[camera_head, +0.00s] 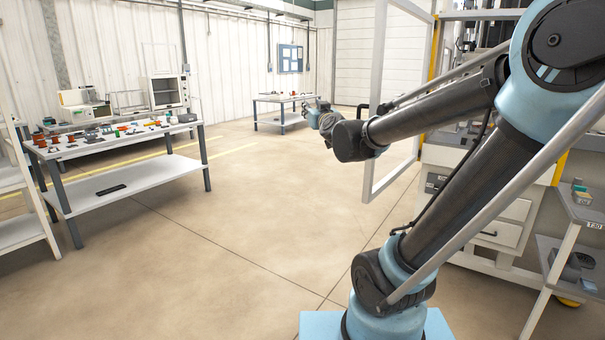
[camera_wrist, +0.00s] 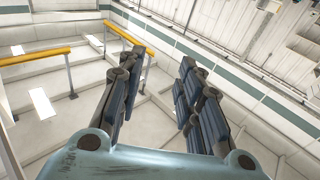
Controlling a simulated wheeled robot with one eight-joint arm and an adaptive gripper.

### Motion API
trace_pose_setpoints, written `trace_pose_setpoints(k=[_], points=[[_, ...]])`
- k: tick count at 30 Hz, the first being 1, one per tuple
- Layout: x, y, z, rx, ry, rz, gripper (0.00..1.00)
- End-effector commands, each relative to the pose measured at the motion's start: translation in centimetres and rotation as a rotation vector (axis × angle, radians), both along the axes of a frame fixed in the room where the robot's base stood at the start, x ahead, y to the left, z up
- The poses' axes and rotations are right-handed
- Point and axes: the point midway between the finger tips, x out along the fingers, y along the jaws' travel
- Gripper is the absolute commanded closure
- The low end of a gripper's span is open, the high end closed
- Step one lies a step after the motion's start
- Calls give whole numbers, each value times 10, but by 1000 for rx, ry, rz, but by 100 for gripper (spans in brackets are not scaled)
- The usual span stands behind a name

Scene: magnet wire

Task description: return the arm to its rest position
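My arm stands at the right of the head view, bent at the elbow, with its forearm reaching left and its wrist near the middle of the picture. My gripper (camera_head: 325,119) is small and partly hidden behind the wrist in the head view. In the wrist view my gripper (camera_wrist: 158,85) shows two dark, segmented fingers standing apart, with nothing between them. It is open and empty, and touches nothing that I can see.
A workbench (camera_head: 130,181) with many small parts stands at the left. A smaller table (camera_head: 268,119) stands farther back. A pale frame (camera_head: 368,150) rises close to my forearm. A shelf (camera_head: 570,238) is at the right. The floor (camera_head: 220,235) between is clear.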

Motion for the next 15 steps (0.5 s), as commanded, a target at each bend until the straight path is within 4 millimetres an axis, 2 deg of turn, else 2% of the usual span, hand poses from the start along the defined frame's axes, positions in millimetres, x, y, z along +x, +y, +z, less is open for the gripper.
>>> trace_pose_setpoints(k=[8, 15], points=[[-40, -5, -77, -85, 264, 119, 67], [-89, -26, -153, -145, 541, 151, 67]])
